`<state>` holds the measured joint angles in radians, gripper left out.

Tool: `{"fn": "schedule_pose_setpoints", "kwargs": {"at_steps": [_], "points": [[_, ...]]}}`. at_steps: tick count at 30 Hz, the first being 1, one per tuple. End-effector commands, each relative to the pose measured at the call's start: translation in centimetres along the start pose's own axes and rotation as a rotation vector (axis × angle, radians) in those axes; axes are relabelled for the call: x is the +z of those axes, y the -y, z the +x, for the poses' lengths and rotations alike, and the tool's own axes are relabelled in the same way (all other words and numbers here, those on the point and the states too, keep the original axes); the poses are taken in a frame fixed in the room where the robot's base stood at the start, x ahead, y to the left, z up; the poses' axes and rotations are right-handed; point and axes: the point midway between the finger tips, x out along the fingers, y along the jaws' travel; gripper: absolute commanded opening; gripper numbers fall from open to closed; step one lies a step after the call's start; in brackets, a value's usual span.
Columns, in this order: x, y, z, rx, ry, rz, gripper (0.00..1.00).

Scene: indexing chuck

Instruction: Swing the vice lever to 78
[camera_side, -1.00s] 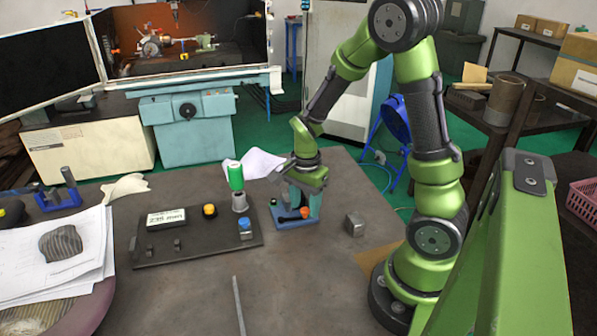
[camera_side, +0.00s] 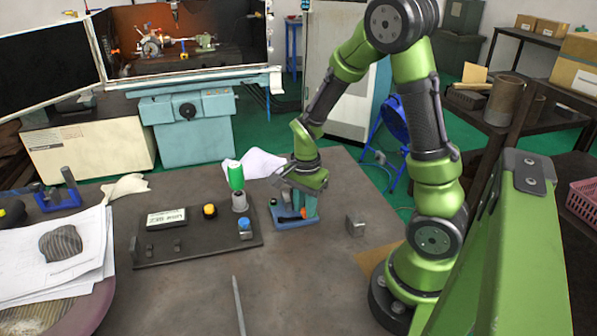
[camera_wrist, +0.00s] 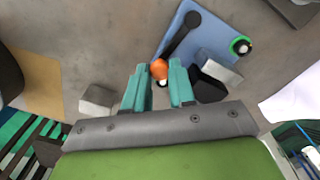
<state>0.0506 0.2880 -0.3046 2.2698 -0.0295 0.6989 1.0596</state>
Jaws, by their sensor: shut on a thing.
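The vice is a small fixture with a blue base (camera_side: 283,223) on the table. It also shows at the top of the wrist view (camera_wrist: 177,50). Its black lever (camera_wrist: 180,36) runs from a round pivot at the upper right down to an orange knob (camera_wrist: 158,69). My gripper (camera_wrist: 160,84) points down, with its two teal fingers either side of the knob, shut on it. In the side view my gripper (camera_side: 304,205) stands over the right part of the base and partly hides the lever. No readable angle scale shows.
A dark panel (camera_side: 150,250) with a display, a yellow button, a blue button and a green-topped post (camera_side: 236,177) lies left of the vice. A loose grey block (camera_side: 355,227) sits to the right. The table in front is mostly clear, apart from a thin rod (camera_side: 239,305).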

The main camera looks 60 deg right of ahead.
Motion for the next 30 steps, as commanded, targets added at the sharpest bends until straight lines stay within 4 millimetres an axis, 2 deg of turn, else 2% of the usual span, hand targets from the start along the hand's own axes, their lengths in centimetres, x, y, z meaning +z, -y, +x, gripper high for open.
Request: {"fn": "schedule_pose_setpoints", "kwargs": {"at_steps": [11, 30], "points": [[0.6, -0.5, -0.1, -0.001, 0.000, 0.124, 0.00], [3.8, -1.8, -0.1, 0.000, 0.001, 0.704, 0.00]]}}
